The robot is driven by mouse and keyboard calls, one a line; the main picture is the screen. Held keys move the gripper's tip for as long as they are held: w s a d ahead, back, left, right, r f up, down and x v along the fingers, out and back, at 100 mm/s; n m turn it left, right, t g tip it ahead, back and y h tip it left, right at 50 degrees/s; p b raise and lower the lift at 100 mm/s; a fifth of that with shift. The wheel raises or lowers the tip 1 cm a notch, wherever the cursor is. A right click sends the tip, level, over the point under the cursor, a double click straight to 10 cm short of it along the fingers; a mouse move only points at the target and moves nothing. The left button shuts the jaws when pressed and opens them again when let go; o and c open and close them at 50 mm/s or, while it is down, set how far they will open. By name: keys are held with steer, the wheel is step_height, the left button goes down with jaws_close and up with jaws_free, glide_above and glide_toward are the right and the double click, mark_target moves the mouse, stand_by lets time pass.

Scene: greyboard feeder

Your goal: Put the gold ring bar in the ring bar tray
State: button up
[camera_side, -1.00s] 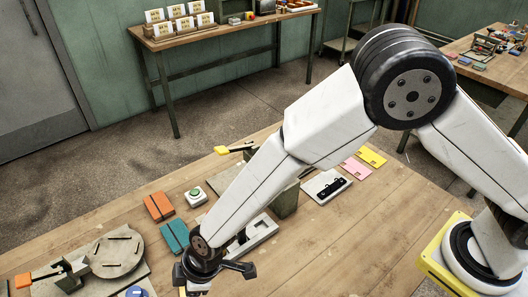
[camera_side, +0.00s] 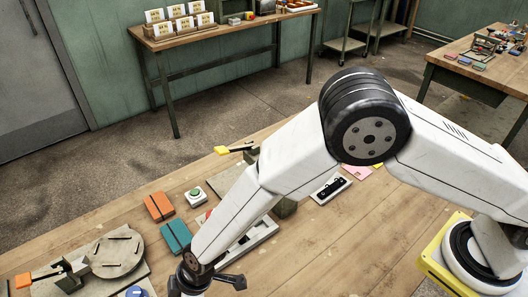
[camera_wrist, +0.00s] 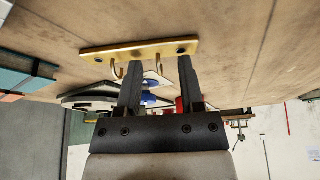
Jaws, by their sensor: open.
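The gold ring bar (camera_wrist: 140,49), a flat gold strip with two hooks and a dark hole at each end, lies on the wooden table in the wrist view. My gripper (camera_wrist: 160,62) is open, its two dark fingers apart and their tips at the bar's near edge. I cannot tell whether they touch it. In the side view my gripper is at the bottom edge, its fingertips cut off, and the bar is not visible. A pale slotted tray (camera_side: 263,230) lies partly behind my forearm; I cannot tell whether it is the ring bar tray.
An orange box (camera_side: 159,207), a teal box (camera_side: 175,236) and a green button (camera_side: 195,194) stand left of my forearm. A round slotted plate (camera_side: 115,255) is at lower left. A white plate with a black bar (camera_side: 330,189) lies behind the arm. The table's right front is clear.

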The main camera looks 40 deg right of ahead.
stand_by(0.3)
jaws_close()
steer(key=shift+r, duration=0.2)
steer(key=shift+r, duration=0.85)
steer(key=s+d+r, duration=0.9)
steer(key=s+r, duration=0.1)
steer(key=r, duration=0.1)
steer(key=shift+d, duration=0.35)
steer(key=shift+s, duration=0.1)
